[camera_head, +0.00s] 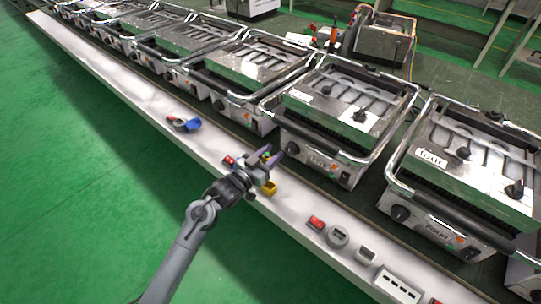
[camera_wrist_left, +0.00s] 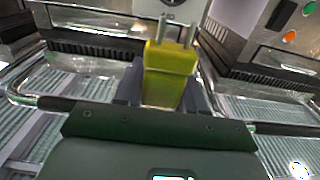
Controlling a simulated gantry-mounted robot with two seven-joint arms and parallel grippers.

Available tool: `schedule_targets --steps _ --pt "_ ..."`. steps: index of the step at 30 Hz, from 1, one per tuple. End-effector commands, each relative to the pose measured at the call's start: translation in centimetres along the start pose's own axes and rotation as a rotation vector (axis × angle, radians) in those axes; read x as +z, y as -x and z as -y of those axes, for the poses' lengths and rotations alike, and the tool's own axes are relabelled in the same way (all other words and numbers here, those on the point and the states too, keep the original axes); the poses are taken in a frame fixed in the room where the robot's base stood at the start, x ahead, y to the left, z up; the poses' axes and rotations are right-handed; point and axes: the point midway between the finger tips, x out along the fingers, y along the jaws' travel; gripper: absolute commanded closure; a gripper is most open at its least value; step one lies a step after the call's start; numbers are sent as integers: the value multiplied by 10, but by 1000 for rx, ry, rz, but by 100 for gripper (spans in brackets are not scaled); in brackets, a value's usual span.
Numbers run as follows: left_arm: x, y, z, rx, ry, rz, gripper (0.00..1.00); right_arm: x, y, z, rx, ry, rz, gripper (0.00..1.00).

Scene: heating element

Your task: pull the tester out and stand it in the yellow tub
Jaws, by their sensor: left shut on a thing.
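My left gripper (camera_head: 272,153) is above the white ledge, in front of the row of grills. In the left wrist view, its dark fingers (camera_wrist_left: 163,95) are shut on the yellow tester (camera_wrist_left: 168,65), one on each side. The tester's two metal pins point away from the gripper. In the head view the tester is mostly hidden by the gripper. A small yellow thing, which looks like the yellow tub (camera_head: 269,188), is on the ledge just below the gripper and partly hidden by it. My right gripper is not in view.
Grills (camera_head: 330,105) line the ledge (camera_head: 120,85). A white socket block (camera_head: 398,287), a grey round part (camera_head: 338,237), a grey block (camera_head: 366,255) and a red part (camera_head: 316,223) sit at the lower right. A blue part (camera_head: 193,125) lies to the upper left.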

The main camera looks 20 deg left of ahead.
Motion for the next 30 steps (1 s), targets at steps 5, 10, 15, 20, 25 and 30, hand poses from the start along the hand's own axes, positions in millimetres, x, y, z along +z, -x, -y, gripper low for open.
schedule_targets --steps 5,10,15,20,25,30 --pt "0 0 -1 1 0 0 92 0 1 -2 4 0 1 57" --pt "-1 0 0 1 0 0 92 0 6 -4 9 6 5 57" --pt "8 0 -1 1 0 1 92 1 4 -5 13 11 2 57" --pt "21 0 0 1 1 1 92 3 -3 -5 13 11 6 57" --pt "36 0 0 0 1 1 92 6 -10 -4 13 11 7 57" --pt "49 0 0 1 1 1 92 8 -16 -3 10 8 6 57"
